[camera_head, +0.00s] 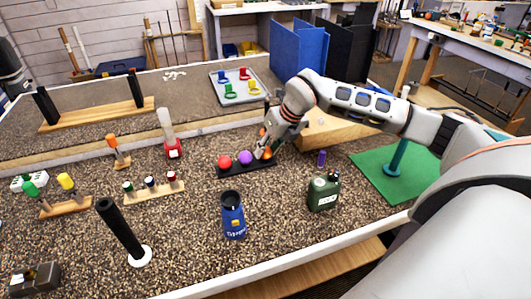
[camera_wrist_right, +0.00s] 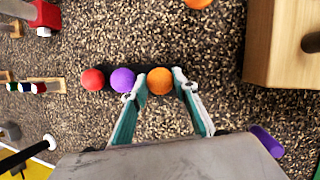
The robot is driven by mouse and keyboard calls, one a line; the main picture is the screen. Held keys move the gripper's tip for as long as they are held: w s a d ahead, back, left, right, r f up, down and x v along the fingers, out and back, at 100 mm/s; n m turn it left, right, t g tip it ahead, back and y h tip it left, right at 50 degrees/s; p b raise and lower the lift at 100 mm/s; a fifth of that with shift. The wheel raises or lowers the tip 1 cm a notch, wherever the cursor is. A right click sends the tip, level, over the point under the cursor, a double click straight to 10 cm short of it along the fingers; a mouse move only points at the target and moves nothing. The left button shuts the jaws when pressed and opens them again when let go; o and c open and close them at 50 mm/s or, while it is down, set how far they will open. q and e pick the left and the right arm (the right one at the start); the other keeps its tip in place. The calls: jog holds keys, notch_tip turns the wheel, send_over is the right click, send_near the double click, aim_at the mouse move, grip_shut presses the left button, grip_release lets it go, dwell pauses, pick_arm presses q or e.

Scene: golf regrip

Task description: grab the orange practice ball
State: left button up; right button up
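The orange practice ball (camera_wrist_right: 160,81) sits at the right end of a row with a purple ball (camera_wrist_right: 122,80) and a red ball (camera_wrist_right: 93,80). In the head view the row stands on a dark tray (camera_head: 232,171), and my right gripper (camera_head: 266,150) partly covers the orange ball. In the right wrist view the fingertips of my right gripper (camera_wrist_right: 160,84) are spread, one on each side of the orange ball. The left fingertip lies close to the purple ball too. Firm contact cannot be made out. No fingers of my left gripper show.
A wooden block (camera_wrist_right: 276,45) stands right of the gripper. A second orange object (camera_wrist_right: 197,3) is at the wrist view's top edge. Bare speckled surface lies between.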

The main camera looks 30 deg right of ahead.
jog(key=shift+c, duration=1.1)
jog(key=shift+r, duration=0.1)
